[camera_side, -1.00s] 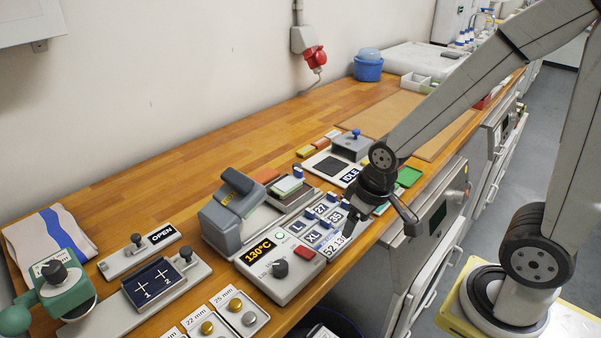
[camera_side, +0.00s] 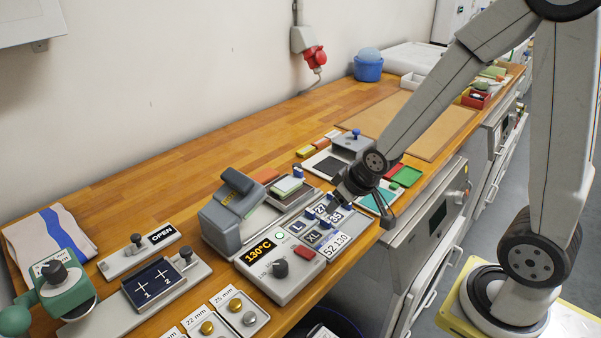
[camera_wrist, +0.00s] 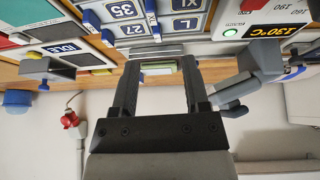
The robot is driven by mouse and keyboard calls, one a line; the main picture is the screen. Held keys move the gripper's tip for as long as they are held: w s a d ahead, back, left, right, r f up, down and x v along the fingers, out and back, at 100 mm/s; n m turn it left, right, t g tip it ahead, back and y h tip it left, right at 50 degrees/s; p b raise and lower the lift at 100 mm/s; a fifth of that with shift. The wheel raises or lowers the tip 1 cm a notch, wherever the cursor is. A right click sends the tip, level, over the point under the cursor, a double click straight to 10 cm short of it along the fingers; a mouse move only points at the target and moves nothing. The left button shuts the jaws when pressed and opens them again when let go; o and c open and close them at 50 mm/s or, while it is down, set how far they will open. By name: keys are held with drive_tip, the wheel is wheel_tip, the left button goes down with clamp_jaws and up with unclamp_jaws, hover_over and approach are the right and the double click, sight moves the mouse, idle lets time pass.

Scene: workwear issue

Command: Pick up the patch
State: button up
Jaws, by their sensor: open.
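Labelled tiles marked L, XL, 27 and 35, with small blue tabs, sit in a grey tray (camera_side: 297,241) beside the heat press (camera_side: 226,215); in the wrist view the 35 tile (camera_wrist: 121,11) is at the top. Which one is the patch I cannot tell. My gripper (camera_wrist: 158,64) is open, its two dark fingers apart. In the side view it hangs over the far right end of the tile tray and hides part of it. A pale green-and-white pad (camera_wrist: 159,70) shows between the fingers in the wrist view, beyond them, with nothing held.
The press's control box (camera_side: 290,278) reads 130°C and has a red button. A black-topped plate (camera_side: 325,165) and a grey block (camera_side: 353,146) stand beyond the tray. Green (camera_side: 407,176) and teal panels lie to the right.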

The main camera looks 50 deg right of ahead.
sight(300, 170)
drive_tip(key=w+d+t, duration=0.7)
drive_tip(key=w, duration=0.3)
drive_tip(key=shift+w+f+t+y, duration=0.25)
drive_tip(key=shift+f+t+y, duration=0.05)
drive_tip(key=shift+f+t, duration=0.15)
drive_tip(key=shift+d, duration=0.1)
drive_tip(key=shift+x, duration=1.3)
drive_tip(key=shift+w, duration=0.1)
drive_tip(key=shift+x, duration=2.5)
clamp_jaws()
